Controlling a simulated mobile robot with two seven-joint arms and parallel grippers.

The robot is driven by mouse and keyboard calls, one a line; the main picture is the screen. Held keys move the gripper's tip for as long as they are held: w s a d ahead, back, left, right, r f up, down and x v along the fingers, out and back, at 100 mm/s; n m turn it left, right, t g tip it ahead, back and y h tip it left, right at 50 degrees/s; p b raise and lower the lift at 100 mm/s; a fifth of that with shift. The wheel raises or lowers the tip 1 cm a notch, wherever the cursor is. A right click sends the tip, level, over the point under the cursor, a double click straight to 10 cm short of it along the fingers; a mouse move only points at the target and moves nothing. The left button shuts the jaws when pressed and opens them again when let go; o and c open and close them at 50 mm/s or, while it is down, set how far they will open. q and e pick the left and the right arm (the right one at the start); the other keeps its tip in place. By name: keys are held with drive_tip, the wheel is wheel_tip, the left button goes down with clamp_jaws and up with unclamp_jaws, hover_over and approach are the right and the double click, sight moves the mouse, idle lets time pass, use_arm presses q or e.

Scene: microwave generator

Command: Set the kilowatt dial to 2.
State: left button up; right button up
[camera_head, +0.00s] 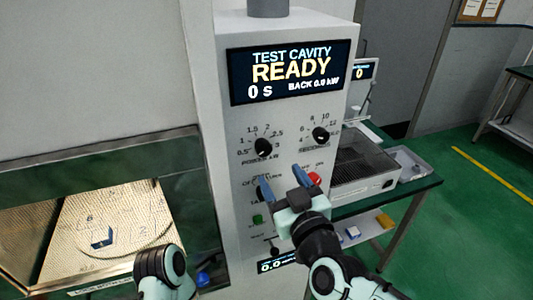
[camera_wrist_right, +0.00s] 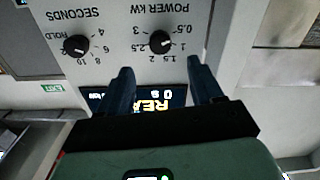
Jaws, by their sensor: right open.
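The kilowatt dial (camera_head: 263,147) is a black knob marked POWER kW on the grey panel, with a scale from 0.5 to 3 around it. It also shows upside down in the right wrist view (camera_wrist_right: 160,42). A pale mark is on the knob, but I cannot tell which number it points at. My right gripper (camera_head: 282,179) is open and empty in front of the panel, below the dial in the head view. In the right wrist view its two blue fingers (camera_wrist_right: 158,66) are spread, and the dial appears between and beyond their tips. My left gripper does not show.
The SECONDS dial (camera_head: 320,135) is right of the kilowatt dial. The display (camera_head: 290,72) above reads READY, 0 s. A red button (camera_head: 314,178) and a green button (camera_head: 257,219) are lower. At left is a lit cavity (camera_head: 130,215) with a small blue object (camera_head: 102,238).

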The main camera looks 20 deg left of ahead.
sight(265, 151)
drive_tip(key=p+x, duration=0.1)
drive_tip(key=x, duration=0.8)
drive_tip(key=shift+w+a+p, duration=0.2)
drive_tip(key=shift+w+p, duration=0.15)
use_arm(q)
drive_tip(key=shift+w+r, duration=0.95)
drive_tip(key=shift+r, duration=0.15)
use_arm(e)
drive_tip(key=shift+s, duration=0.1)
drive_tip(key=shift+c, duration=0.4)
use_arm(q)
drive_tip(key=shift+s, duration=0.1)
use_arm(e)
drive_tip(key=c, duration=1)
